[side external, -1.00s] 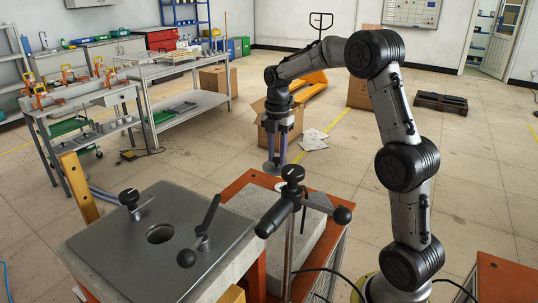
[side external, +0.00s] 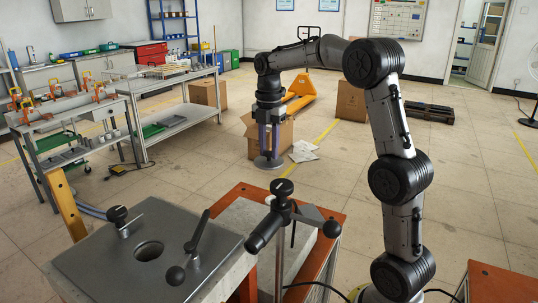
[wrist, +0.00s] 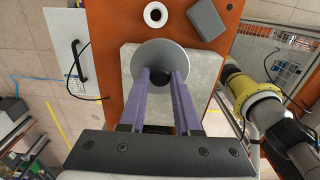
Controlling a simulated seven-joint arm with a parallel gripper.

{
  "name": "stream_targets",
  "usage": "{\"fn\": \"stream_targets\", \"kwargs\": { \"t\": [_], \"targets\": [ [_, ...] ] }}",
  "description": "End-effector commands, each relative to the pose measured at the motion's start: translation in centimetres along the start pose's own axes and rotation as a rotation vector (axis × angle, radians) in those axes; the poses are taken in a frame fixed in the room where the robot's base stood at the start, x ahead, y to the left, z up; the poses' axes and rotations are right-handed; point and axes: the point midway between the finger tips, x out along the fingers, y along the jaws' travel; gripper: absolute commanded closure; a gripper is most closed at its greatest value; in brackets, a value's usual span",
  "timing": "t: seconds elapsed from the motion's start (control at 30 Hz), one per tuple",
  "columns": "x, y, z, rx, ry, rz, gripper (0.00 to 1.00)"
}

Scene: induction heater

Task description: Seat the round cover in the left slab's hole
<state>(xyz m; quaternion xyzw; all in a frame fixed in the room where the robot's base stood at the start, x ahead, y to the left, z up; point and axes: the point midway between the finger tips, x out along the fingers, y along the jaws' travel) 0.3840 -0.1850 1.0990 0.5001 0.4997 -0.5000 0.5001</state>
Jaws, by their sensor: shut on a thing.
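The round cover (side external: 269,163) is a flat grey disc with a dark knob, which shows in the wrist view between my fingertips, with the disc (wrist: 151,52) beyond it. My gripper (side external: 268,147) has purple fingers, pointing down, and is shut on that knob. The cover hangs level in the air, above the pale slab (wrist: 128,66) in the wrist view. The left slab (side external: 98,255) has a dark top plate with an open round hole (side external: 149,251). My gripper is well to the right of and behind that hole.
A knobbed clamp (side external: 120,214) and a lever handle (side external: 196,232) stand on the left slab beside the hole. A white ring (wrist: 155,15) and grey block (wrist: 207,18) lie on the orange table (wrist: 110,20).

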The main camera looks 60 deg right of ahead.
Motion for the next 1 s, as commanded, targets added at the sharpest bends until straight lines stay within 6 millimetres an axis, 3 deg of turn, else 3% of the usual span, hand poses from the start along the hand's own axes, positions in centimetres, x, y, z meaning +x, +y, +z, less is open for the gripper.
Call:
{"fn": "stream_targets", "kwargs": {
  "t": [0.2, 0.63, 0.73, 0.87, 1.0],
  "targets": [
    [-1.3, 0.0, 0.0, 0.0, -0.001, 0.002, 1.0],
    [-1.5, -0.4, -0.2, -0.003, -0.001, 0.002, 1.0],
    [-2.8, -0.7, -0.5, -0.011, -0.003, 0.006, 1.0],
    [-4.5, 0.6, -3.1, -0.086, -0.002, 0.005, 1.0],
    [-6.4, 2.2, -7.6, -0.205, -0.002, 0.006, 1.0]
  ]
}}
